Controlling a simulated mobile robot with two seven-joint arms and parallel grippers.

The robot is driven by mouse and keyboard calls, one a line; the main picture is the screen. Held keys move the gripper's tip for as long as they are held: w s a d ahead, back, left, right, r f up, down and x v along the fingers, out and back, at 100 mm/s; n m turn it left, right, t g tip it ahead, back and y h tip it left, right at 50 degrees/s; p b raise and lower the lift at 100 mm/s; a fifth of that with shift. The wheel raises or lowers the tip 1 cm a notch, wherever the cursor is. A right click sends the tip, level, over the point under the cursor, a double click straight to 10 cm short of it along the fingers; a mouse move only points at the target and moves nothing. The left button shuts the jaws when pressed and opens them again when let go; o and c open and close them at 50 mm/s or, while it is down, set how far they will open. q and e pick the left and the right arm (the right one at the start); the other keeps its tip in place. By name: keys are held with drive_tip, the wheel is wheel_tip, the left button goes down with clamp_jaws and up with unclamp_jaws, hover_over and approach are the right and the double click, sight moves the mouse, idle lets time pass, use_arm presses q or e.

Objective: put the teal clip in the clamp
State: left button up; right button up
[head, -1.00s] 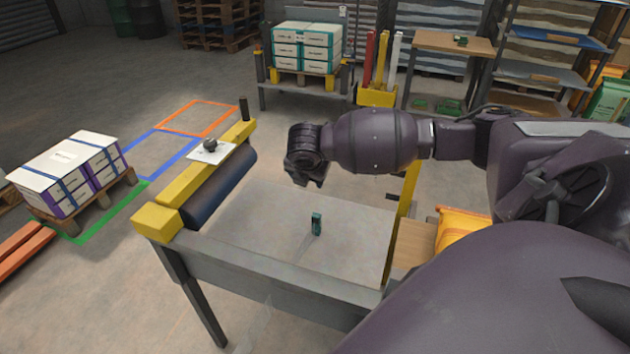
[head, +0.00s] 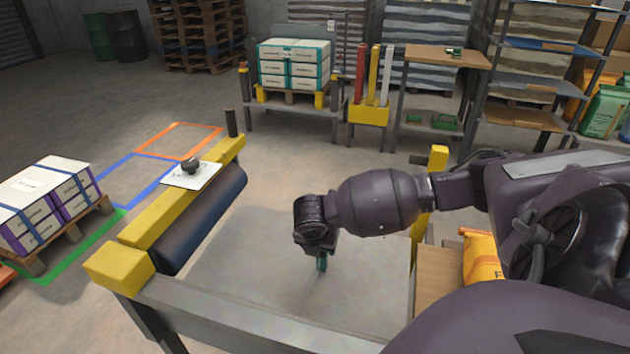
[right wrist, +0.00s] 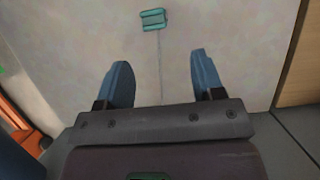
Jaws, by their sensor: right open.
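The teal clip (head: 321,264) is on the grey tabletop (head: 250,255), partly hidden by my right gripper in the head view. In the right wrist view the clip (right wrist: 153,20) lies beyond the fingertips, roughly in line with the gap between them, with a thin line running from it toward me. My right gripper (right wrist: 160,65) is open and empty, its two blue fingers apart. In the head view the right gripper (head: 319,248) hangs just over the clip; contact cannot be told. I cannot clearly make out the clamp. My left gripper is not in view.
A yellow beam with a dark roller (head: 203,220) borders the table's left side; a white card (head: 192,176) with a black knob lies on it. A yellow post (head: 437,160) and an orange sack (head: 480,258) stand right of the table. The visible tabletop around the clip is clear.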

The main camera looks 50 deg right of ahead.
sight(322, 255)
drive_tip(key=b+x, duration=0.1)
drive_tip(key=x, duration=0.4)
drive_tip(key=shift+d+f+b, duration=0.15)
drive_tip(key=shift+f+b, duration=0.15)
drive_tip(key=shift+w+d+f, duration=0.15)
drive_tip(key=shift+f, duration=0.1)
drive_tip(key=b+x, duration=0.1)
drive_tip(key=x, duration=0.3)
drive_tip(key=shift+w+f+b, duration=0.15)
drive_tip(key=shift+w+b, duration=0.1)
drive_tip(key=shift+b, duration=0.15)
drive_tip(key=shift+w+d+f, duration=0.1)
drive_tip(key=shift+d+f, duration=0.05)
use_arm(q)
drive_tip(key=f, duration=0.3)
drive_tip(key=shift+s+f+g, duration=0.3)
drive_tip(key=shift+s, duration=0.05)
use_arm(e)
drive_tip(key=c, duration=1.1)
drive_tip(key=shift+o, duration=0.2)
drive_tip(key=shift+r, duration=0.25)
